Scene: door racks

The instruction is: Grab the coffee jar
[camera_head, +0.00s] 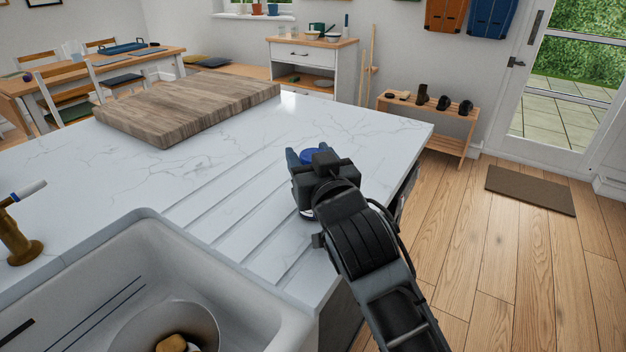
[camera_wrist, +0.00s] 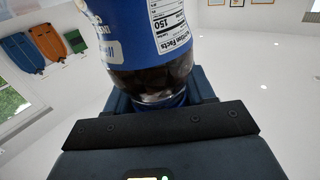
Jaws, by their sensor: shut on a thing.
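The coffee jar (camera_wrist: 150,45) has a blue label with a nutrition panel and dark contents showing through clear walls. It fills the upper middle of the wrist view, and its label print appears upside down there. In the head view only a bit of its blue top (camera_head: 308,154) shows; my gripper hides most of the rest. My gripper (camera_head: 311,160) is over the right part of the white marble counter (camera_head: 372,128), near its edge. It is shut on the jar, with its fingers at the jar's sides. I cannot tell whether the jar touches the counter.
A wooden cutting board (camera_head: 195,103) lies on the counter at the back left. A white sink (camera_head: 90,290) with a bowl (camera_head: 165,330) in it and a brass tap (camera_head: 18,235) are at the front left. Open wooden floor lies to the right. The counter around my gripper looks clear.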

